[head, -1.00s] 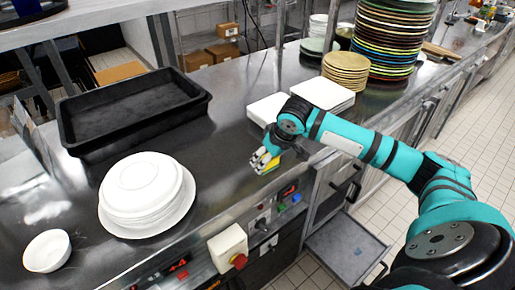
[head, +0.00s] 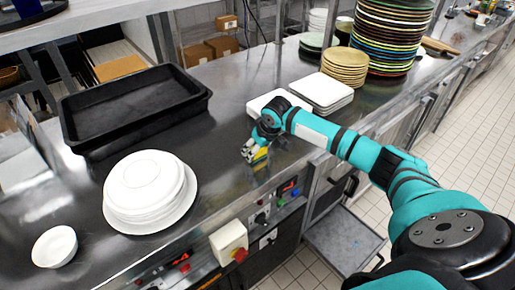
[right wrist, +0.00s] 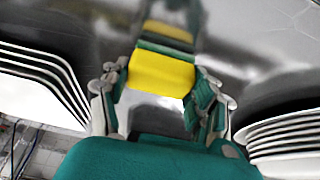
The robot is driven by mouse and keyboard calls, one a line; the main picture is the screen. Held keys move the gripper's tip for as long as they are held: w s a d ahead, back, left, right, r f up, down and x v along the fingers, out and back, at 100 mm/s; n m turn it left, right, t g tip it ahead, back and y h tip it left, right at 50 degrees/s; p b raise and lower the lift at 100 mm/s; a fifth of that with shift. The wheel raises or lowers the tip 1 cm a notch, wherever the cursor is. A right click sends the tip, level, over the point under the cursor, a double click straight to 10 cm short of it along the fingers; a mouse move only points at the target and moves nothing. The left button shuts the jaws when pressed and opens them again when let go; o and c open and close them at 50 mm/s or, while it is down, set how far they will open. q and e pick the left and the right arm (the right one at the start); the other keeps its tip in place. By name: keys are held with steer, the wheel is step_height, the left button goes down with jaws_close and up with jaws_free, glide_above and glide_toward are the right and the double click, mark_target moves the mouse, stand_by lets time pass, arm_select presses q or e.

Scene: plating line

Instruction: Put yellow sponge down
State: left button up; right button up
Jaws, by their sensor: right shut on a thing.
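The yellow sponge (head: 260,155) is at the tip of my right gripper (head: 254,152), over the steel counter near its front edge. In the right wrist view the sponge (right wrist: 161,73) sits between the two fingers of the gripper (right wrist: 160,85), which are shut on it. A green layer shows along the sponge's far side. The steel surface reflects it; I cannot tell whether the sponge touches the counter. My left gripper is not in view.
White square plates (head: 322,90) are stacked just behind my right gripper. A stack of round white plates (head: 148,190), a white bowl (head: 54,246) and a black tray (head: 130,104) stand to the left. Bare counter (head: 222,140) lies between. An open drawer (head: 343,243) juts out below.

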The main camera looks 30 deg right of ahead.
steer(key=shift+f, duration=0.1)
steer(key=o, duration=1)
steer(key=b+v, duration=0.1)
steer(key=v, duration=1.1)
